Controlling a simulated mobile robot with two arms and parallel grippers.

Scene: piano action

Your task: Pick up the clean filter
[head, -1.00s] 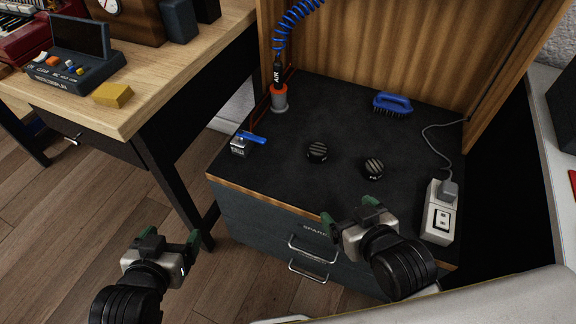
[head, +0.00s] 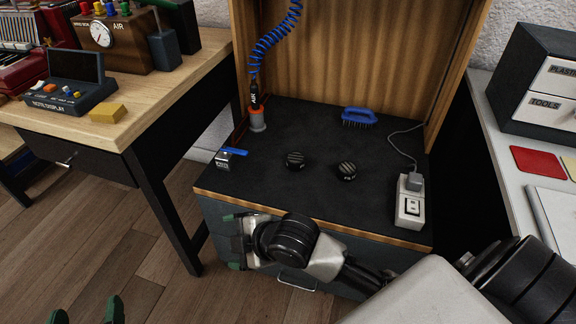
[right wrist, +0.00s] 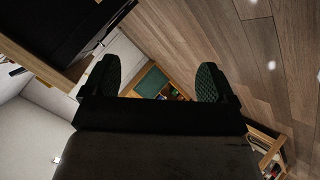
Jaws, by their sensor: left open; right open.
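Two dark, round, ribbed pieces lie on the black top of the cabinet in the head view: a left one (head: 295,160) and a right one (head: 347,170). They look like filters, but I cannot tell which is clean. My left gripper (head: 86,312) shows only its green fingertips at the bottom left edge, apart and empty, far from both pieces. My right gripper (head: 238,242) is open and empty in front of the cabinet's front edge, pointing left. Its spread fingers also show in the right wrist view (right wrist: 158,78), with nothing between them.
On the cabinet top (head: 265,185) stand an air nozzle in a holder (head: 257,119), a blue brush (head: 359,117), a small blue-handled item (head: 226,159) and a white power outlet (head: 409,207). Wooden panels close the back. A wooden desk (head: 150,95) stands left and a white counter (head: 505,130) right.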

